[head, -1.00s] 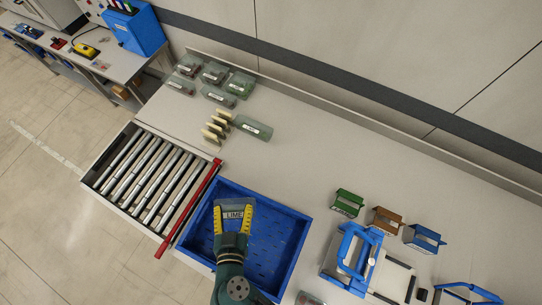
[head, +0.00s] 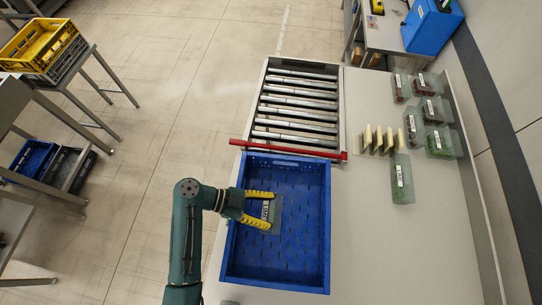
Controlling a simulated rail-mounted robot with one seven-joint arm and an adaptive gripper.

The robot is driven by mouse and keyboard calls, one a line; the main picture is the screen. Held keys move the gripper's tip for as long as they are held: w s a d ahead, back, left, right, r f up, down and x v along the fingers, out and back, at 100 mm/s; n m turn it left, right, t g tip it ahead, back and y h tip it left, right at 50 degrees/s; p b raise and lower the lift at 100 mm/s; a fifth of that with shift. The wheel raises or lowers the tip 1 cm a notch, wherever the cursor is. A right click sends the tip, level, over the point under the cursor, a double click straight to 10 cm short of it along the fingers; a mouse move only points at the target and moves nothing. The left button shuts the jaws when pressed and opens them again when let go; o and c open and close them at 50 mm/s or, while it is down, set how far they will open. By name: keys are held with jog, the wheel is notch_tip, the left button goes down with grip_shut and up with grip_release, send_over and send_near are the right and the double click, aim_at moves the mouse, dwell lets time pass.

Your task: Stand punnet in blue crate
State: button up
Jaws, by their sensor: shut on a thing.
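The blue crate (head: 325,245) stands with its open top up, below the roller track in the head view. The gripper is shut on this punnet, over the upper middle of the crate. Seen from above, I cannot tell whether the punnet touches the crate floor. No other punnet shows in the crate.
A red bar (head: 290,149) lies between the crate and the rollers (head: 300,100). Several labelled punnets (head: 402,178) and pale upright dividers (head: 378,140) stand on the bench to the right. The bench right of the crate is clear. Yellow crates (head: 40,45) are far left.

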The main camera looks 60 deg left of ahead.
aim_at(267, 213)
notch_tip(267, 213, down, 4)
jog(key=shift+f+b, duration=0.1)
jog(key=shift+b, duration=0.3)
jog(key=shift+f, duration=0.1)
jog(key=o, duration=1.1)
jog(key=shift+o, duration=0.2)
jog(key=shift+r, duration=0.2)
jog(key=p+v, duration=0.1)
jog(key=v, duration=0.2)
jog(key=p+v, duration=0.1)
jog(key=v, duration=0.3)
jog(key=p+v, duration=0.1)
jog(key=v, duration=0.3)
jog(key=shift+w+r, duration=0.1)
jog(key=shift+r, duration=0.25)
jog(key=shift+s+a+f+p, duration=0.1)
jog(key=shift+s+a+p, duration=0.15)
jog(key=shift+s+p, duration=0.35)
jog(key=shift+w+f, duration=0.1)
jog(key=shift+w, duration=0.05)
